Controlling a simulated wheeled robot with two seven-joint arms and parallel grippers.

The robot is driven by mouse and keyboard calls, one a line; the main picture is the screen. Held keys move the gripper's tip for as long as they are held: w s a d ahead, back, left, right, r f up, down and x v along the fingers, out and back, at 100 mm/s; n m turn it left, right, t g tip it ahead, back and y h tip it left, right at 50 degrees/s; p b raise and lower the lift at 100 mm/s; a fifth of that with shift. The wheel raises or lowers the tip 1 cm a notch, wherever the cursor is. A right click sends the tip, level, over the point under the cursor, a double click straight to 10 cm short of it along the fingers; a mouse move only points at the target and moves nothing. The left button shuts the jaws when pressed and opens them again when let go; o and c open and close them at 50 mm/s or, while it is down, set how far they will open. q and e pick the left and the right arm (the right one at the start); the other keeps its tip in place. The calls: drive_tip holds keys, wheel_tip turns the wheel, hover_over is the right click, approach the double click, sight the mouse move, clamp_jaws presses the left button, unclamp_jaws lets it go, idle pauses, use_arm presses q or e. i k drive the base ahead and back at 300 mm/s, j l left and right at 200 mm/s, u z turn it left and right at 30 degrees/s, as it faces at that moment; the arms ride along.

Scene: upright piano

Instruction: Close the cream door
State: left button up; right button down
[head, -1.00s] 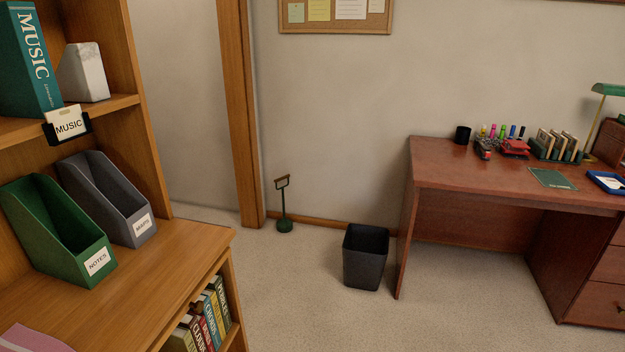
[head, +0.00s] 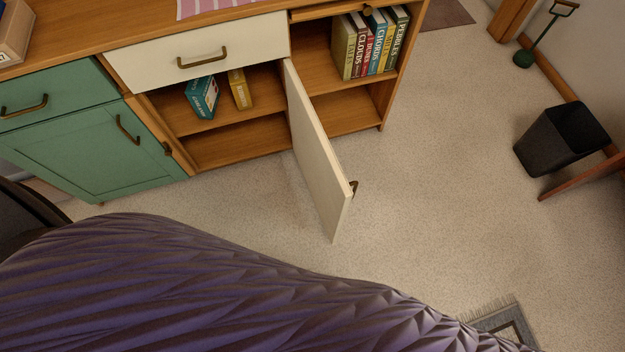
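The cream door (head: 318,165) stands wide open in the head view, swung out from the wooden cabinet below the cream drawer (head: 200,52). It is hinged at the right side of its compartment, and its free edge points toward me. Its dark handle (head: 353,188) shows on the right-hand face near the free edge. The open compartment (head: 215,135) holds a teal box or book (head: 203,97) and a yellow one (head: 240,89). Neither of my grippers is in view.
A large purple quilted surface (head: 200,290) fills the foreground, between me and the cabinet. A closed green door (head: 95,150) is left of the compartment. Books (head: 370,45) stand on the open shelf at right. Carpet (head: 440,170) is clear toward the black bin (head: 562,138).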

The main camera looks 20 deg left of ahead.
sight(331, 190)
drive_tip(key=i+l+u, duration=0.1)
drive_tip(key=l+u, duration=1.3)
drive_tip(key=l, duration=0.15)
drive_tip(key=i+l+u, duration=0.15)
drive_tip(key=l+u, duration=0.25)
drive_tip(key=i+l+u, duration=0.1)
drive_tip(key=l+u, duration=0.3)
drive_tip(key=k+l+u, duration=0.2)
drive_tip(key=l+u, duration=0.15)
drive_tip(key=l, duration=0.2)
drive_tip(key=l+u, duration=0.55)
drive_tip(key=k+l, duration=0.05)
drive_tip(key=l, duration=0.05)
